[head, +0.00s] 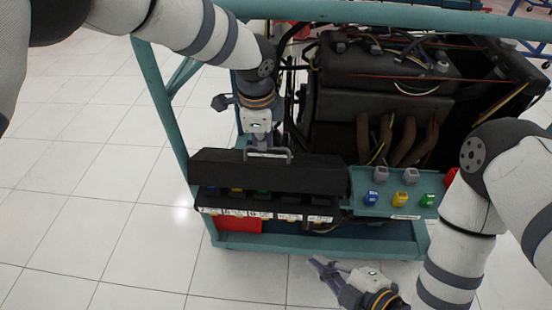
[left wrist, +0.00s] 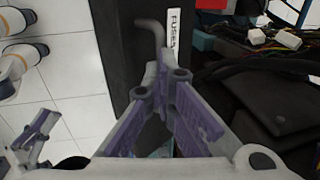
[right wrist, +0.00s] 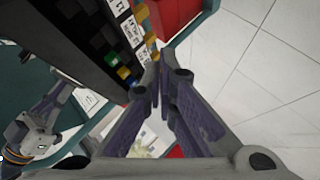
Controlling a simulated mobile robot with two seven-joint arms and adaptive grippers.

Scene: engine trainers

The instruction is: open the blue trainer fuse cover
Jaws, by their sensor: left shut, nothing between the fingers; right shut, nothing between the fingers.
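The black fuse cover (head: 235,174) is on the front of the blue-green trainer (head: 165,100). It stands raised, with coloured fuses and white labels (head: 262,215) showing below it. Its grey handle (head: 288,153) is at the top edge. My left gripper (head: 262,147) is shut and empty, pointing down at the handle from behind the cover. In the left wrist view the fingertips (left wrist: 163,58) are close beside the handle (left wrist: 152,28) and FUSES label; I cannot tell if they touch. My right gripper (head: 318,262) is shut and empty, low in front of the fuse box (right wrist: 90,35).
A panel (head: 345,195) with blue, yellow and green blocks sits right of the fuse box. The dark engine (head: 385,75) with wires and hoses is behind. A red part (head: 240,225) is below the fuses. White tiled floor is free at left and front.

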